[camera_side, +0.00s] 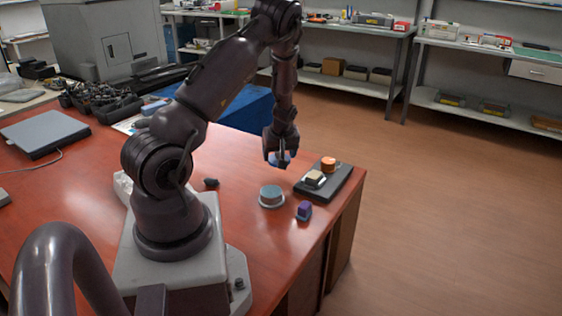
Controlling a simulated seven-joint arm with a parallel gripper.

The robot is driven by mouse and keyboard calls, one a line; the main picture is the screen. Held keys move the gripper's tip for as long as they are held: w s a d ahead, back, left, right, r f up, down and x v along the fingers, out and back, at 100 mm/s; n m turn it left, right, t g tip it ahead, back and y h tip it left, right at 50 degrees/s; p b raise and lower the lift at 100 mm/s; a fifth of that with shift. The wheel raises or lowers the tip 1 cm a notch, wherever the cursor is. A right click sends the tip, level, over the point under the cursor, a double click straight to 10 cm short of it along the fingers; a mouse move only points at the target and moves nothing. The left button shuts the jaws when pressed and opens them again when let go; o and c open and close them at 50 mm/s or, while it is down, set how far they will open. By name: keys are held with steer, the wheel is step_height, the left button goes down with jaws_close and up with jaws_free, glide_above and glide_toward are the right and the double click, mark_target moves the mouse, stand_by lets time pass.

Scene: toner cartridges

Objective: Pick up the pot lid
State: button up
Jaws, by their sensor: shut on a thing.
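My gripper (278,161) points down above the red table, left of the black tray. It is shut on a small pale blue thing (286,158); the fingers hide much of it, and I cannot tell for sure whether it is the pot lid. A low round pot-like thing (271,196), with a grey-teal top and a pale rim at its base, stands on the table below the gripper. It is apart from the gripper. I cannot tell whether its top is a lid.
A black tray (340,187) at the table's right edge bears an orange round piece (328,164) and a beige block (314,177). A purple block (304,209) stands near the front edge. A small dark lump (211,183) lies to the left. Bare table (240,163) lies left of the gripper.

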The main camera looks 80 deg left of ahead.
steer(key=s+d+r, duration=0.2)
steer(key=d+r, duration=0.1)
steer(key=r, duration=0.2)
glide_above(270, 188)
steer(key=d, duration=0.2)
steer(key=shift+a+f, duration=0.15)
steer(key=shift+f, duration=1.3)
steer(key=shift+a+f, duration=0.15)
steer(key=shift+f, duration=1.25)
steer(key=shift+f, duration=0.15)
steer(key=o, duration=0.9)
steer(key=shift+o, duration=0.2)
